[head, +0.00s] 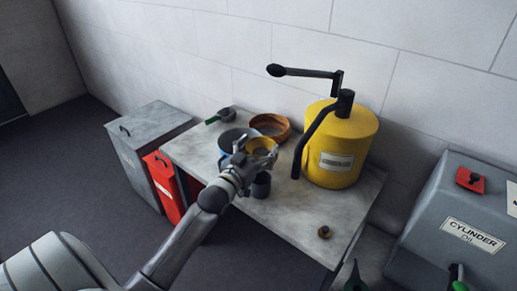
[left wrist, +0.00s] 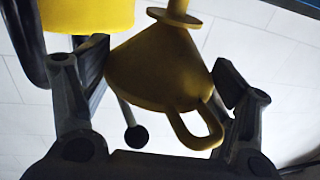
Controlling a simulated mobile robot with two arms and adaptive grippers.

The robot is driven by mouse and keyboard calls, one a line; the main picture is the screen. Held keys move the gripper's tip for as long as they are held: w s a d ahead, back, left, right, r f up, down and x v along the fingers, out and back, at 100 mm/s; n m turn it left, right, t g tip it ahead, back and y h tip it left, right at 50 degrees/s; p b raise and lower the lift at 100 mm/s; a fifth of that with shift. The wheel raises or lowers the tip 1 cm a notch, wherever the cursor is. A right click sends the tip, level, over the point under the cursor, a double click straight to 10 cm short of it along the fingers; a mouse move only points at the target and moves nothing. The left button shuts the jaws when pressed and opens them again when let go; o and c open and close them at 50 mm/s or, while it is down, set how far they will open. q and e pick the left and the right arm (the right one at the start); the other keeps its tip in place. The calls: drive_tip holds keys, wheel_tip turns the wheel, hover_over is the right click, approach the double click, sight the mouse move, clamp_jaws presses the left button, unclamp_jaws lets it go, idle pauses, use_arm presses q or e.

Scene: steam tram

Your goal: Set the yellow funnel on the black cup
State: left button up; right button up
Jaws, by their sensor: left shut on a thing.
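The yellow funnel (head: 263,146) is held in my left gripper (head: 254,161) above the worktop. In the left wrist view the funnel (left wrist: 160,70) sits between the two fingers, its spout toward the top of the picture and its loop handle toward the bottom. The black cup (head: 262,186) stands on the worktop, just below the gripper in the head view and partly hidden by it. The funnel is apart from the cup. The cup cannot be made out in the left wrist view. My right gripper is not in view.
The grey worktop (head: 290,215) carries a yellow drum (head: 345,140) with a black crank, a brown bowl (head: 270,124), a blue container (head: 226,142), a green-handled scoop (head: 222,115) and a small brass piece (head: 324,232). The worktop's front right is mostly clear.

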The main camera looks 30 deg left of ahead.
use_arm(q)
wheel_tip(320, 180, down, 2)
drive_tip(key=shift+f+b, duration=0.25)
drive_tip(key=shift+b, duration=0.75)
drive_tip(key=shift+f+b, duration=0.95)
drive_tip(key=shift+b, duration=0.05)
drive_tip(key=shift+f, duration=0.55)
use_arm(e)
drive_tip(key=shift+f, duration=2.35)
use_arm(q)
drive_tip(key=shift+r, duration=0.15)
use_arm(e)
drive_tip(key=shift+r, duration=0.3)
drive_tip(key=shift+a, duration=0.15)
use_arm(q)
drive_tip(key=shift+p, duration=0.5)
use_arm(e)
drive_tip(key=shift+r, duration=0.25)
use_arm(q)
drive_tip(key=shift+f+b, duration=0.45)
drive_tip(key=shift+f, duration=0.4)
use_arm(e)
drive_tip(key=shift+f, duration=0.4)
use_arm(q)
drive_tip(key=shift+f+b, duration=1.1)
drive_tip(key=shift+f, duration=0.85)
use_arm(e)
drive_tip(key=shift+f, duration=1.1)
